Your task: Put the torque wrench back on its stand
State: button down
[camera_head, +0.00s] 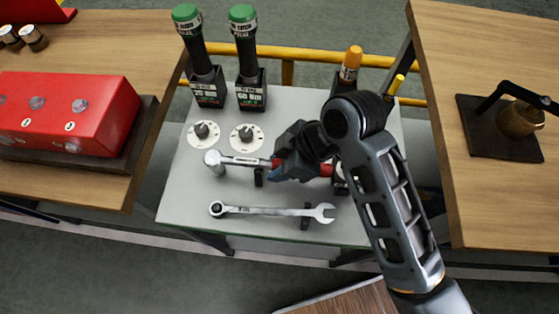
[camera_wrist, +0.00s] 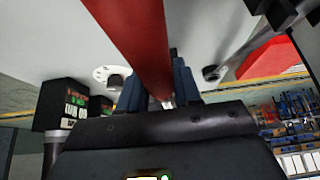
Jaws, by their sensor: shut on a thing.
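The torque wrench (camera_head: 240,160) has a silver head and shaft at the left and a red part of its handle at the right. It lies roughly level across the middle of the grey-white table. My gripper (camera_head: 277,168) is shut on it near the middle and hides part of it. In the wrist view the red handle (camera_wrist: 138,45) runs between the blue-grey fingers (camera_wrist: 160,88). A small dark stand (camera_head: 259,177) shows just below the shaft, beside my gripper. I cannot tell whether the wrench touches it.
A combination spanner (camera_head: 265,211) lies in front on a dark support. Two white dials (camera_head: 243,137) and green-capped tools (camera_head: 248,60) stand behind. An orange-capped bottle (camera_head: 350,65) is at the back right. A red block (camera_head: 70,115) stands on the left bench.

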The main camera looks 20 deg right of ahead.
jog(key=shift+f+b, duration=0.35)
jog(key=shift+f, duration=0.35)
jog(key=c, duration=0.7)
grip_release()
jog(key=v, duration=0.8)
jog(key=shift+f, duration=0.1)
